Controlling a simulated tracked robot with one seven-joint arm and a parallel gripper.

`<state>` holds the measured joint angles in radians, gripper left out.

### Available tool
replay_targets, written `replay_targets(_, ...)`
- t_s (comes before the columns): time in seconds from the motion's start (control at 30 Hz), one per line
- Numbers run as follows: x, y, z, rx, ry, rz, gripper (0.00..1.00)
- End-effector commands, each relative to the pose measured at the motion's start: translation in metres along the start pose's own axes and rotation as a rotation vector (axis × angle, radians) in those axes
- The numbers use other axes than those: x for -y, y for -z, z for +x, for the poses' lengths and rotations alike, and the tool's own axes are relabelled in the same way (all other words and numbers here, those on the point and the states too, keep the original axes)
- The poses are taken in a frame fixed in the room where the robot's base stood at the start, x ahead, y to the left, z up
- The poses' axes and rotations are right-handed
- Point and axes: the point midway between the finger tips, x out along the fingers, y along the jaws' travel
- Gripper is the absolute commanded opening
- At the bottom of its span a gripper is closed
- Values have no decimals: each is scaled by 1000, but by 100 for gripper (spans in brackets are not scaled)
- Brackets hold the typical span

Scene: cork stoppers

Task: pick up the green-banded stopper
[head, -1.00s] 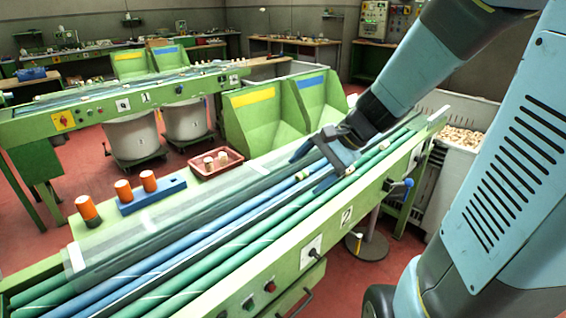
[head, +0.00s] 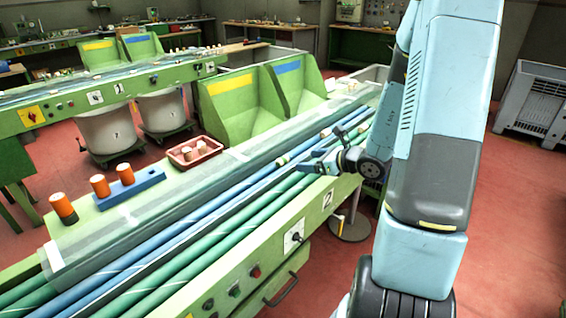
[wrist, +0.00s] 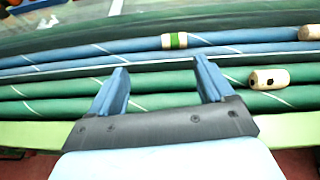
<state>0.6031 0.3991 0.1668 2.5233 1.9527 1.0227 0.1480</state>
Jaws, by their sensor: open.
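The green-banded stopper (wrist: 174,41) is a pale cork with a green band around its middle. In the wrist view it lies on the blue rollers, beyond my gripper's fingertips and between their lines. In the head view a small pale stopper (head: 283,160) on the blue rollers appears to be the same one, just left of my gripper. My gripper (wrist: 160,64) is open and empty, its two blue fingers apart over the rollers. In the head view my gripper (head: 312,161) is low over the roller bed, partly hidden by my own wrist.
A black-spotted stopper (wrist: 268,78) lies on the green rollers right of my right finger. Another stopper (wrist: 310,33) is at the wrist view's right edge. A red tray (head: 195,152) with corks and a blue block (head: 130,188) with orange-capped pieces stand on the machine's far side.

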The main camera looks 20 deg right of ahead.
Motion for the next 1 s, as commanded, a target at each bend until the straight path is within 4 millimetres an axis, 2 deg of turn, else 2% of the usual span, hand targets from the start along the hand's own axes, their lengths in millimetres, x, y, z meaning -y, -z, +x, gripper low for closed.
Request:
replay_targets(0.1,9,10,1,1,36,55,81)
replay_targets(0.27,12,14,12,2,47,73,81)
replay_targets(0.5,14,14,53,2,46,73,81)
replay_targets(0.7,16,13,79,2,48,71,81)
replay_targets(1.0,19,13,93,2,48,71,81)
